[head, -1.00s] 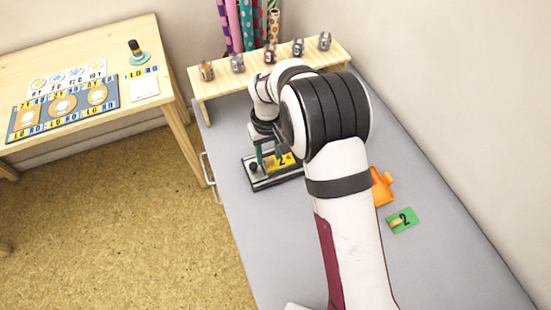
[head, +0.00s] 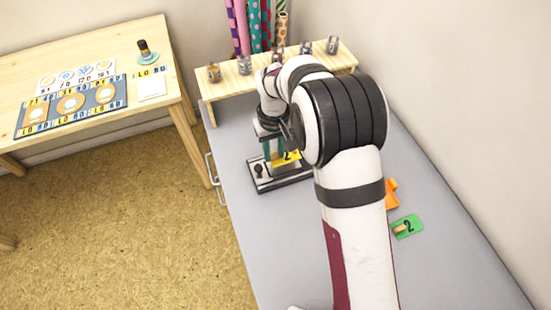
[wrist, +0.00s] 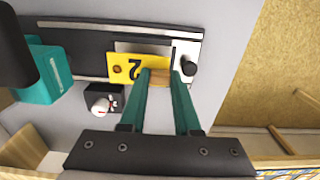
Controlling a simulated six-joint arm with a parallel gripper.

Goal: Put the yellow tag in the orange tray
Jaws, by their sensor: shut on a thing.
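The yellow tag (wrist: 124,68), marked with a black 2 and bearing a wooden grip block (wrist: 159,78), is held by my gripper (wrist: 160,76). In the wrist view the teal fingers are closed on the block. In the head view the tag (head: 287,157) shows at my gripper (head: 273,150), over the black and grey holder (head: 285,181). I cannot tell whether the tag touches the holder. Part of the orange tray (head: 391,195) shows right of my arm, which hides the rest.
A green tag (head: 407,226) marked 2 lies near the orange tray. A wooden shelf (head: 228,88) with several small jars stands at the back. The grey table is clear in front of the holder. A second wooden table (head: 95,50) stands at the left.

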